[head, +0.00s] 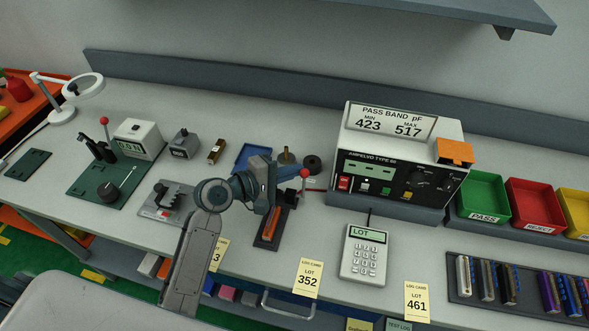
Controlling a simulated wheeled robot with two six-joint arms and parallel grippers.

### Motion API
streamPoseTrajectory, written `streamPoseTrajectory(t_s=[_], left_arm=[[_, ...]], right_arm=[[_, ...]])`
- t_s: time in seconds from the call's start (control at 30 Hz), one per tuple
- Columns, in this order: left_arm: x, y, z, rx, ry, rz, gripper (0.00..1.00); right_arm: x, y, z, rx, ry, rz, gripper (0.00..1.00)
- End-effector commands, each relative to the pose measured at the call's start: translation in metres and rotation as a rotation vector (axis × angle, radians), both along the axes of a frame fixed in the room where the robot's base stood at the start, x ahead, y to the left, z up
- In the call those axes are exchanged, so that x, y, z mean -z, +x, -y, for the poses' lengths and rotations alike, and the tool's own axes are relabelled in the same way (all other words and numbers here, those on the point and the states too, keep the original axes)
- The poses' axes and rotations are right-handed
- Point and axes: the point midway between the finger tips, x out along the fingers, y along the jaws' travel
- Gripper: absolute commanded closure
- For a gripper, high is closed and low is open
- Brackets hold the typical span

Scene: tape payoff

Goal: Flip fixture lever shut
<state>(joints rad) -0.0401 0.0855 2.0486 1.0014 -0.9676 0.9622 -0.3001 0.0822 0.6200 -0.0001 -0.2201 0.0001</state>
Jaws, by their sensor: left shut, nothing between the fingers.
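A fixture (263,243) with a dark narrow base lies on the bench below the middle of the head view. An orange strip (272,224) lies along it. A lever with a red ball knob (304,173) stands up at the fixture's far end. My left gripper (293,174) is shut and empty, right beside this knob on its left. I cannot tell whether they touch. The gripper and wrist hide part of the fixture and the lever's foot. My right gripper is not in view.
A meter (400,165) stands right of the lever, with a keypad (365,254) before it. Green (484,196), red (532,203) and yellow (573,208) bins stand at the right. A blue tray (252,155) and dark round parts (312,163) lie behind the gripper.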

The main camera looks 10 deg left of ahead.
Motion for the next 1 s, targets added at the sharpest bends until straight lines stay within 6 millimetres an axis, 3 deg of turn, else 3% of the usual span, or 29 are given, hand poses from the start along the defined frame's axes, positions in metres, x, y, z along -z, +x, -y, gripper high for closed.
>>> streamPoseTrajectory(t_s=[0.1, 0.5, 1.0], left_arm=[[0.003, -0.01, 0.0, 0.001, 0.0, 0.081, 1.0], [0.003, -0.032, 0.0, 0.0, 0.0, 0.072, 1.0], [0.007, -0.039, 0.0, 0.001, 0.0, 0.073, 1.0]], right_arm=[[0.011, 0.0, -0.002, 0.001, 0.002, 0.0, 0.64], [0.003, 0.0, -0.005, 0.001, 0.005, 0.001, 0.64], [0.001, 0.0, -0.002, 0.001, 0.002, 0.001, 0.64]])
